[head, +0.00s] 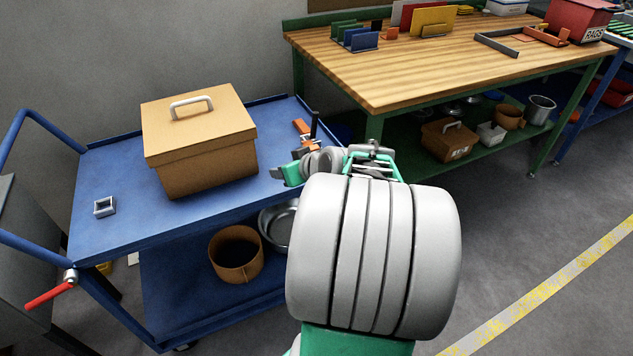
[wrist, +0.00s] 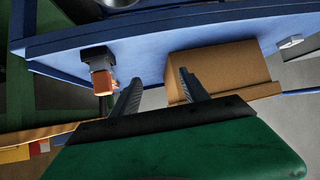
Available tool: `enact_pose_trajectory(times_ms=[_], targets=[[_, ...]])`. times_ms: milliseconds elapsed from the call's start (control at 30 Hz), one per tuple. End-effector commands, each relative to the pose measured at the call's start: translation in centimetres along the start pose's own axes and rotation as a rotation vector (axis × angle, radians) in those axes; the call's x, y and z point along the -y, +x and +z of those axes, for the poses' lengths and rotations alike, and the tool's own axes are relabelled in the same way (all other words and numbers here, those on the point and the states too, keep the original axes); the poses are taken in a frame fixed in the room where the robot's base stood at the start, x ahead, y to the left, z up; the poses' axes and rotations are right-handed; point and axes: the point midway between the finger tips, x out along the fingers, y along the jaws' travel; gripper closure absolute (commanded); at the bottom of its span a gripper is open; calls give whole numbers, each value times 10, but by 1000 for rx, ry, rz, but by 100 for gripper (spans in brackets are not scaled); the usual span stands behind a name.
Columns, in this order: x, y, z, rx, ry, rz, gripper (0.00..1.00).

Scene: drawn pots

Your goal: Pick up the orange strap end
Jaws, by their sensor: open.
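The orange strap end (head: 301,127) shows at the right edge of the blue cart's top in the head view, beside a dark upright post. In the wrist view the orange strap end (wrist: 104,83) hangs from a black holder (wrist: 98,54) at the cart's edge. My gripper (wrist: 158,76) is open, with two dark fingers and nothing seen between them. The strap end appears left of the left finger, outside the gap. I cannot tell the distance between them. In the head view my arm hides most of the gripper.
The blue cart (head: 110,165) carries a lidded cardboard box (head: 205,165) and a small square metal piece (head: 104,207). The box (wrist: 220,72) also shows behind the right finger. A brown pot (head: 236,255) and a metal bowl (head: 276,222) stand below. A wooden workbench (head: 400,75) stands behind.

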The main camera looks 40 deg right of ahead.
Motion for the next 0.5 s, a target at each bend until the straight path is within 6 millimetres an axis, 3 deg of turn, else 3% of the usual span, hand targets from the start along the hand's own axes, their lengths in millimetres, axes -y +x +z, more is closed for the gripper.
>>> enact_pose_trajectory(times_ms=[33,100,200,500], targets=[[-39,11,22,-69,32,50,47],[-74,7,25,-154,49,101,47],[-101,0,26,-221,61,146,47],[-109,35,16,-235,61,151,47]])
